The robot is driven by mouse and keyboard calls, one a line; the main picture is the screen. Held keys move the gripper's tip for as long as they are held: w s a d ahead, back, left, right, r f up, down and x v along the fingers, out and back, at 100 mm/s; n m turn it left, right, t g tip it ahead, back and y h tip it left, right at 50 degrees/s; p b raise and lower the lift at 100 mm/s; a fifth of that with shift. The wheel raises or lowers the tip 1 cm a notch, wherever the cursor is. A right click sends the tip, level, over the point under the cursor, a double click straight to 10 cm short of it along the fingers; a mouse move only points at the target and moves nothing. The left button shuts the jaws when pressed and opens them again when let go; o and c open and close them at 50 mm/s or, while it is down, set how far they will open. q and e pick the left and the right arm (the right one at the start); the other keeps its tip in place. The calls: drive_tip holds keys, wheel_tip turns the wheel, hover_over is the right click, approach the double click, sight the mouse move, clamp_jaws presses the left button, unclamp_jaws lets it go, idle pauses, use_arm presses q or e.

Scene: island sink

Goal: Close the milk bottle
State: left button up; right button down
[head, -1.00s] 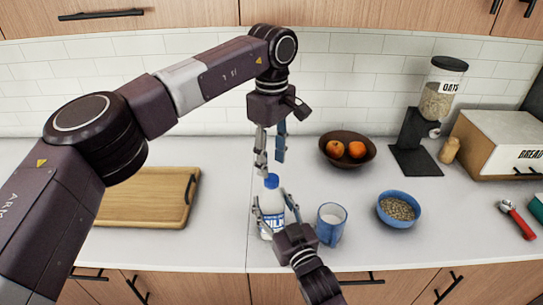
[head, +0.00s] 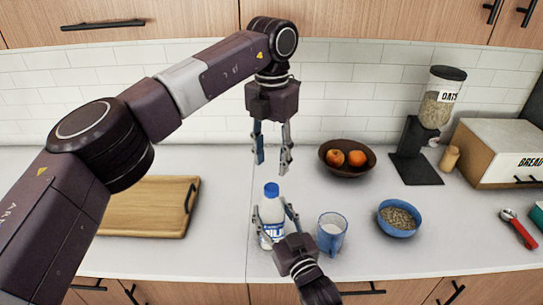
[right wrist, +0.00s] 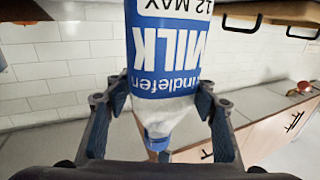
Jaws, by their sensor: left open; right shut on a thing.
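The milk bottle (head: 270,213), white with a blue label, stands upright near the front of the counter. A blue cap (head: 271,189) sits on its top; I cannot tell how tight it is. My right gripper (head: 272,212) is shut on the bottle's body, one finger on each side. In the right wrist view the bottle (right wrist: 168,50) appears upside down between the fingers, with the blue cap (right wrist: 157,145) low in the picture. My left gripper (head: 272,165) is open and empty, pointing down just above the cap, apart from it.
A glass of milk (head: 331,233) stands close to the right of the bottle. A blue bowl of oats (head: 398,231), a brown fruit bowl (head: 326,150) and an oat dispenser (head: 437,105) are further right. A wooden board (head: 150,215) lies left. Counter between board and bottle is clear.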

sight(272, 187)
use_arm(q)
drive_tip(key=shift+r+n, duration=0.2)
drive_tip(key=shift+n, duration=1.1)
drive_tip(key=shift+f, duration=4)
clamp_jaws()
drive_tip(key=shift+o, duration=0.8)
unclamp_jaws()
wheel_tip(272, 187, up, 12)
